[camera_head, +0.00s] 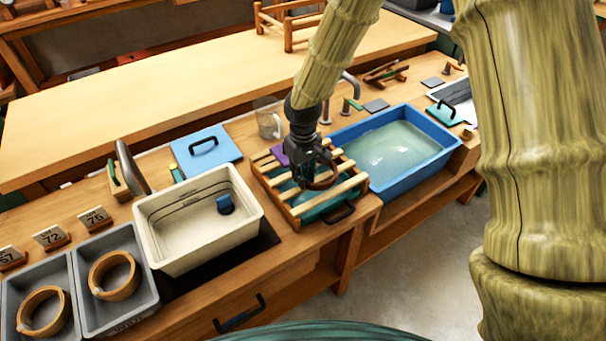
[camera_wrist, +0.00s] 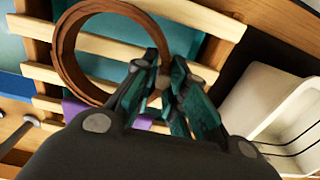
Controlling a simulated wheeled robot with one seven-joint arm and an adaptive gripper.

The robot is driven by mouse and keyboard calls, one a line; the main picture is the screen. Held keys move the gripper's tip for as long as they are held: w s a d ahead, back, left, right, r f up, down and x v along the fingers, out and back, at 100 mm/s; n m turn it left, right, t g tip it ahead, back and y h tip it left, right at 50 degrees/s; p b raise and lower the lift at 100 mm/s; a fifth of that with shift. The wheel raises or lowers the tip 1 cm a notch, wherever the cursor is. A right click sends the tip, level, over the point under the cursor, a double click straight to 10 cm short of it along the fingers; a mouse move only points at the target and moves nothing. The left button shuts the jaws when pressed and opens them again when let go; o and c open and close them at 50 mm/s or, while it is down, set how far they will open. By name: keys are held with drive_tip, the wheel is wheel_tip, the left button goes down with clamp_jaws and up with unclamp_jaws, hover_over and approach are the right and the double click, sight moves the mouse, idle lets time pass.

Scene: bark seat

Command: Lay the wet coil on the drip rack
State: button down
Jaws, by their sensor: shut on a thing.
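A brown ring-shaped coil (camera_wrist: 66,62) is in my gripper (camera_wrist: 165,62), its near edge between the two fingertips. The drip rack (camera_head: 351,183), wooden slats over a teal tray, is directly below. In the head view my gripper (camera_head: 318,176) is low over the rack and partly hides the coil (camera_head: 325,181). In the wrist view the coil lies flat across the slats (camera_wrist: 105,46). I cannot tell whether it rests on them or hovers just above.
A blue water basin (camera_head: 436,133) is right of the rack, and a cream tub (camera_head: 191,249) is left of it. Two grey trays with lighter coils (camera_head: 113,276) are at the far left. A glass jug (camera_head: 268,122) stands behind the rack. A purple cloth-like piece (camera_wrist: 78,109) lies by the slats.

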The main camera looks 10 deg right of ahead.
drive_tip(key=shift+f, duration=0.25)
drive_tip(key=shift+f, duration=0.1)
drive_tip(key=c, duration=1.5)
unclamp_jaws()
drive_tip(key=shift+o, duration=0.2)
wheel_tip(320, 180, up, 12)
drive_tip(key=b, duration=0.1)
